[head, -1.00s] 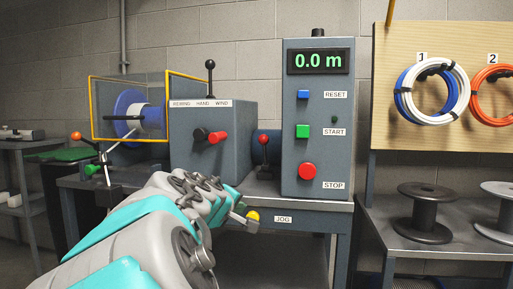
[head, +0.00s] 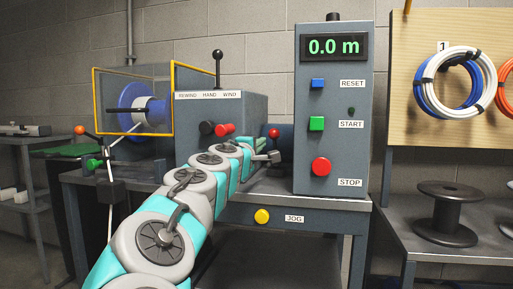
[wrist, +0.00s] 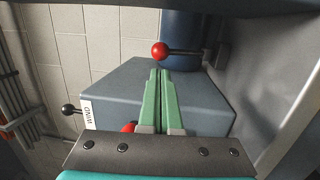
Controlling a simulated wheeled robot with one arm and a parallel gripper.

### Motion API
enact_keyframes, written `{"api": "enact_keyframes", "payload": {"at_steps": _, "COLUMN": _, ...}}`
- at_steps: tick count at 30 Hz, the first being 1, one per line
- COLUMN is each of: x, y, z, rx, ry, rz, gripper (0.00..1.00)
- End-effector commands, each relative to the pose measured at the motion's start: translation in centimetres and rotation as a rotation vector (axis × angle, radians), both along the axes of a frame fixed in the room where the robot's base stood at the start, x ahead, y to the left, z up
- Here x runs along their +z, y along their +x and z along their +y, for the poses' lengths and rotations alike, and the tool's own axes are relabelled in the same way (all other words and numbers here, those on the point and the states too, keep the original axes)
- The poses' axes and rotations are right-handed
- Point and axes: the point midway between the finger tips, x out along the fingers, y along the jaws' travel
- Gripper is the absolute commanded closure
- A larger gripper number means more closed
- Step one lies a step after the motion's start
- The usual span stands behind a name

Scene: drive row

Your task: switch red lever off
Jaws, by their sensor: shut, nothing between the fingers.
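The red lever has a red ball (head: 273,133) on its end and stands between the grey winder box and the control panel. In the head view my arm hides its lower stem. In the wrist view the red ball (wrist: 160,51) sits just beyond my fingertips, and its dark rod runs right to a mount on a grey face. My gripper (wrist: 160,72) is shut and empty, its two green fingers together and pointing at the ball. A small gap seems to lie between tips and ball; contact cannot be told.
The grey winder box (head: 240,112) carries a black-knobbed lever (head: 218,56) and a red knob (head: 225,130). The control panel (head: 331,160) stands close on the right, with a red stop button (head: 321,167). A yellow jog button (head: 262,216) is on the bench front.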

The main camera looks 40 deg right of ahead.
Motion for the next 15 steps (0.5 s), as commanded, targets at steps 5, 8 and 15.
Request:
{"api": "enact_keyframes", "payload": {"at_steps": 5, "x": 0.3, "y": 1.8, "z": -2.6, "rx": 0.001, "ry": -0.001, "rz": 0.001, "gripper": 1.0}}
{"api": "enact_keyframes", "payload": {"at_steps": 8, "x": 0.3, "y": 2.6, "z": -4.0, "rx": -0.001, "ry": 0.003, "rz": 0.001, "gripper": 1.0}}
{"api": "enact_keyframes", "payload": {"at_steps": 15, "x": 0.6, "y": 4.1, "z": -6.2, "rx": 0.001, "ry": 0.002, "rz": 0.002, "gripper": 1.0}}
